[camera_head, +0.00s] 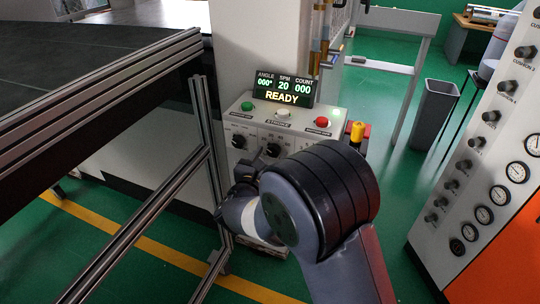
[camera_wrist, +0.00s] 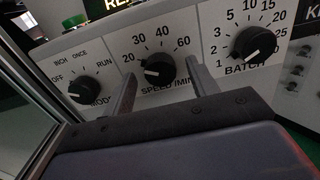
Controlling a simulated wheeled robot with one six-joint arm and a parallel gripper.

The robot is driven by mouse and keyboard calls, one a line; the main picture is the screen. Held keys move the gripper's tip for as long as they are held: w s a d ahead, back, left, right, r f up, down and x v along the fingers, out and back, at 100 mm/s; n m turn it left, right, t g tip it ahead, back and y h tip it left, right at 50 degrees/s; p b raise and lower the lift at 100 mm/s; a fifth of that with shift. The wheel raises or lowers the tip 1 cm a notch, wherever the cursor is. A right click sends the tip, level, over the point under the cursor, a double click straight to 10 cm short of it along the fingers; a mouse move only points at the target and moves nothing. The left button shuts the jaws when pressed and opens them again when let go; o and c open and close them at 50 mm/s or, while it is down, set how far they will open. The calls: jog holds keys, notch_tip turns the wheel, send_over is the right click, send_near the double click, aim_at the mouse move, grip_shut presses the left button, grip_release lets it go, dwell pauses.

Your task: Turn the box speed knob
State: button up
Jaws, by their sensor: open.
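The speed knob (camera_wrist: 160,70) is black and sits mid-panel in the wrist view, above the label "SPEED /MIN". Its white mark points left, near 20. My gripper (camera_wrist: 163,85) is open, with one finger left of the knob and one right of it. I cannot tell whether either finger touches it. In the head view the control box (camera_head: 240,121) is pale, with a display reading READY and SPM 20. The speed knob also shows there (camera_head: 272,149). My arm hides the gripper's fingertips in that view.
The mode knob (camera_wrist: 82,87) is left of the speed knob and the batch knob (camera_wrist: 254,45) is right. Green (camera_head: 247,106) and red (camera_head: 322,122) buttons top the box. A metal frame (camera_head: 205,140) stands close on the left. A gauge panel (camera_head: 470,190) stands at right.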

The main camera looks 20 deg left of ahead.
jog(key=shift+w, duration=0.15)
jog(key=shift+c, duration=0.5)
jog(key=c, duration=0.9)
